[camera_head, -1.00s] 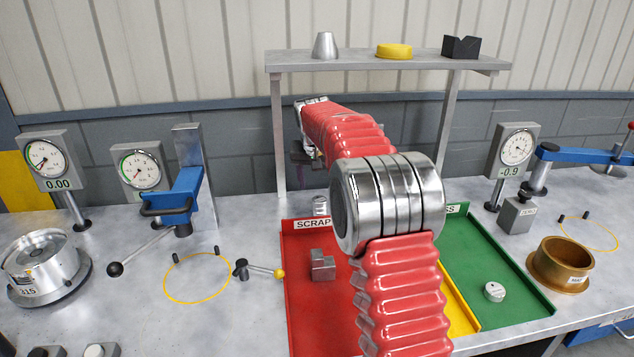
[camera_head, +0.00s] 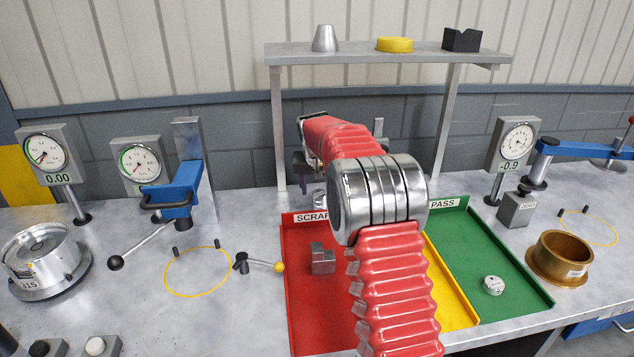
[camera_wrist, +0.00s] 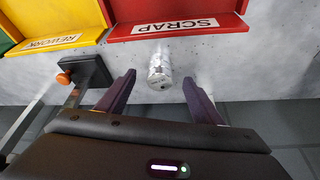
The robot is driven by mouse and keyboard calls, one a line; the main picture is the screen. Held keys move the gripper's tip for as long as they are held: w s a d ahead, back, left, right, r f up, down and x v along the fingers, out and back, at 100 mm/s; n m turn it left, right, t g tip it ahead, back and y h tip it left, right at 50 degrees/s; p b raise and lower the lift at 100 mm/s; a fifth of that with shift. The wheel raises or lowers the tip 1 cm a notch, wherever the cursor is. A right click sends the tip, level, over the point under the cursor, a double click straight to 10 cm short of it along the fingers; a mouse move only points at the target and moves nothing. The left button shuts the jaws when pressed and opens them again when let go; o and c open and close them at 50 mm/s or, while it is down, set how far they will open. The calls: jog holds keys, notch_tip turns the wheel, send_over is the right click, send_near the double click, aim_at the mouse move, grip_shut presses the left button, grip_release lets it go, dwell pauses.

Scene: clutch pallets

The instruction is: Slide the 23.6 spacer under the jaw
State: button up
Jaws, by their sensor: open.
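A small silver cylinder (camera_wrist: 160,70) with a label too small to read, likely the spacer, stands on the grey bench just outside the SCRAP tray. Its top shows behind that tray in the head view (camera_head: 319,199), partly hidden by my arm. My gripper (camera_wrist: 158,82) is open, its two dark purple fingers pointing at the cylinder, one to each side and apart from it. In the head view my gripper (camera_head: 303,170) is mostly hidden behind my arm. A blue jaw (camera_head: 180,192) with a lever sits on a grey column at the left, above the bench.
The red SCRAP tray (camera_head: 300,318) holds a grey block (camera_head: 322,260). A yellow tray (camera_head: 455,306) and green PASS tray (camera_head: 520,291) adjoin it. A shelf (camera_head: 385,57) stands behind on posts. Gauges, a steel drum (camera_head: 45,255) and a brass ring (camera_head: 560,255) stand around.

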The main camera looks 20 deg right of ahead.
aim_at(319, 196)
jog(key=shift+x, duration=3.55)
jog(key=c, duration=1.4)
jog(key=o, duration=1.4)
jog(key=shift+r, duration=0.15)
jog(key=v, duration=1.3)
jog(key=shift+r, duration=0.25)
jog(key=shift+s+a, duration=0.1)
jog(key=shift+s, duration=0.05)
